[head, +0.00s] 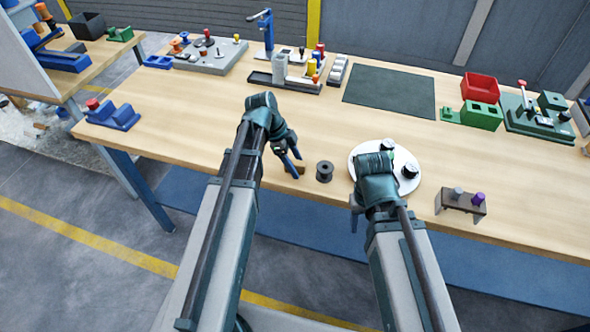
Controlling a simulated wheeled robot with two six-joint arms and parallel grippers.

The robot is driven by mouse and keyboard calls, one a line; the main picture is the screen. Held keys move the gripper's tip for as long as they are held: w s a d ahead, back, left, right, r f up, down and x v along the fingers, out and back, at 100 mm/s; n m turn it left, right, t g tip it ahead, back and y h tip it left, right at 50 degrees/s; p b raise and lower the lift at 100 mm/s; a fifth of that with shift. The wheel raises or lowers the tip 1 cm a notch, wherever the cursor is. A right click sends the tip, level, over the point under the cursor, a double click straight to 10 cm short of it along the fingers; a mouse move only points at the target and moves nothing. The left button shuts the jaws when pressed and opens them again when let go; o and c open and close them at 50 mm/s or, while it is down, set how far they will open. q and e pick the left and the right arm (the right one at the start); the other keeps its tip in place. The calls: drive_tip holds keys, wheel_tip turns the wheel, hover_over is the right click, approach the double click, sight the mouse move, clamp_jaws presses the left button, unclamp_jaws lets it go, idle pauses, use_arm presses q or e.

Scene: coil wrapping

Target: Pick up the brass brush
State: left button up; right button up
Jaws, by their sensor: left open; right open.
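A small brown block-like piece (301,169), possibly the brass brush, lies near the front edge of the wooden table, mostly behind my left fingers; its bristles cannot be made out.
A dark spool (324,171) stands just right of the brown piece. The plate carries black-topped posts. A brown stand (451,204) with grey and purple pegs is at the front right. A dark green mat (390,92) lies at the back. The left tabletop is fairly clear.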

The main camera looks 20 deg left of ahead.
drive_tip(key=shift+r, duration=0.1)
use_arm(q)
clamp_jaws()
drive_tip(key=shift+r, duration=0.15)
use_arm(e)
drive_tip(key=shift+r, duration=0.1)
